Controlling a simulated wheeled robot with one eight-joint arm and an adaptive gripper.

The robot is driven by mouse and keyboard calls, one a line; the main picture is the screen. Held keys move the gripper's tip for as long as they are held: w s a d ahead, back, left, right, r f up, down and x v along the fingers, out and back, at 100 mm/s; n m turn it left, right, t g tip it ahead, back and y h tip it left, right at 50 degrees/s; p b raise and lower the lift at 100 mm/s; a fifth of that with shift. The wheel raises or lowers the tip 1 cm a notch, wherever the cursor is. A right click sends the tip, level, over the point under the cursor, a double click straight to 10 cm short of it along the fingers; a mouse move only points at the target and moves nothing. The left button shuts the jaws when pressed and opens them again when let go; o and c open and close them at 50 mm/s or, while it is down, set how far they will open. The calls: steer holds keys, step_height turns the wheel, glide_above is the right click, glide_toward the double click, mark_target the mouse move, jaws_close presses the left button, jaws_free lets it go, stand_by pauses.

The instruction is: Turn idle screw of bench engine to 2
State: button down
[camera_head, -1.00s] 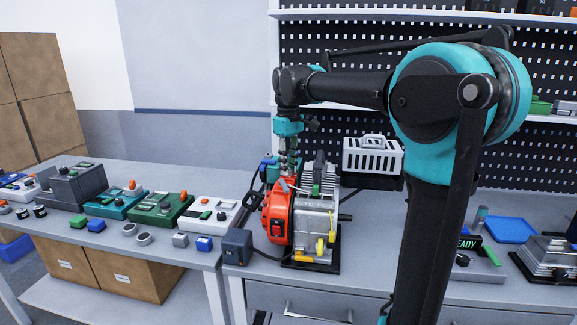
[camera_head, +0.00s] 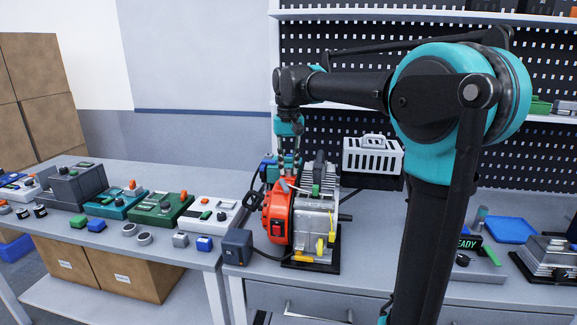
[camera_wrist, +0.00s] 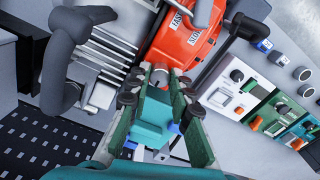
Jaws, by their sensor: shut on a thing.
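The bench engine (camera_head: 279,219) has a red cover and a grey finned body and stands on a black base on the bench. My gripper (camera_head: 290,172) points down at the back of the engine. In the wrist view my gripper (camera_wrist: 158,90) has its fingers closed around a small grey round knob, which looks like the idle screw (camera_wrist: 159,74), beside the red cover (camera_wrist: 190,38). Labels on the cover are partly readable. The fingers hide most of the screw, and no setting mark or number on it can be read.
A white basket (camera_head: 372,158) stands behind the engine on the right. A dark blue box (camera_head: 237,246) with a cable sits at the front left. Several control boxes, including a green one (camera_head: 163,212), line the left table. A black handle (camera_wrist: 63,60) rises close by my gripper.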

mark_target(289, 169)
stand_by(0.3)
steer(key=c, duration=1.3)
jaws_free()
steer(key=shift+c, duration=0.2)
step_height(289, 169, up, 12)
